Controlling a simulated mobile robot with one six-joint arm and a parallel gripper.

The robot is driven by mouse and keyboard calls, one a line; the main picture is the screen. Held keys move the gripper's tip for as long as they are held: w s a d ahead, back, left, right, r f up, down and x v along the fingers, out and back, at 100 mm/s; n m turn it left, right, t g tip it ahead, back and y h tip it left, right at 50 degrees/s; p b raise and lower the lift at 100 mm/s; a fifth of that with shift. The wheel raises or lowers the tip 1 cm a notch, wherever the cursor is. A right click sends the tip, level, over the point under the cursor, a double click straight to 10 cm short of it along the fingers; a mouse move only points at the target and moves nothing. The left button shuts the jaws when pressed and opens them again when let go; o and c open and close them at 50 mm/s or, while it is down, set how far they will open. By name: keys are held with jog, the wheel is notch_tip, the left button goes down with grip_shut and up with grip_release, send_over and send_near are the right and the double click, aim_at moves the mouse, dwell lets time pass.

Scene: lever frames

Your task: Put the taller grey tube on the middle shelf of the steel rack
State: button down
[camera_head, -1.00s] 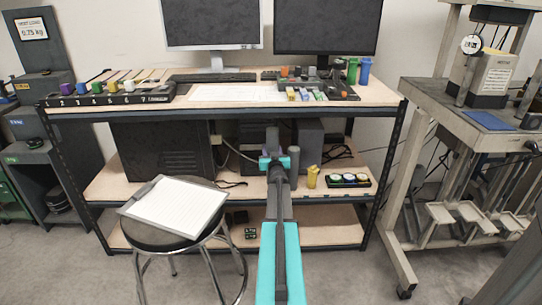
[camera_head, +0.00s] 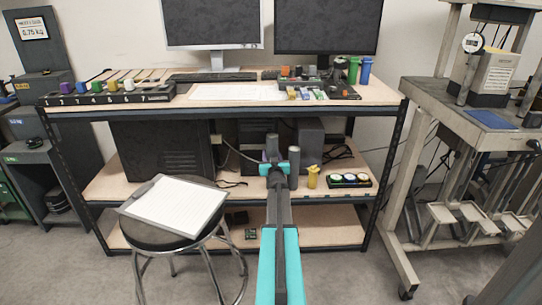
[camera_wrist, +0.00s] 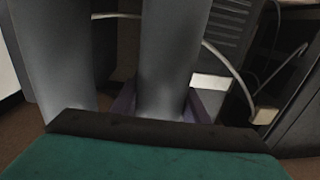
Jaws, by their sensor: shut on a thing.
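My gripper (camera_head: 274,168) is in front of the rack's middle shelf in the head view, its teal jaws shut on a grey tube (camera_head: 272,146). The held tube stands upright in the middle of the wrist view (camera_wrist: 170,50), with purple parts at its lower end. A second grey tube (camera_head: 294,166) stands upright just right of my gripper; a second tube also shows at the left in the wrist view (camera_wrist: 58,60). The held tube's lower end is hidden in the head view, so I cannot tell which tube is taller. The steel rack (camera_wrist: 295,90) is partly visible in the wrist view.
A yellow object (camera_head: 313,177) and a black tray with round pieces (camera_head: 349,181) are right of the tubes. A dark computer case (camera_head: 160,148) is left. A stool (camera_head: 150,238) with a clipboard (camera_head: 174,205) stands in front. A grey cart (camera_head: 430,110) stands right.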

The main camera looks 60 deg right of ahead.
jog(key=c, duration=1)
grip_release()
jog(key=shift+f, duration=0.1)
jog(key=shift+p+v, duration=0.45)
jog(key=shift+v, duration=5.6)
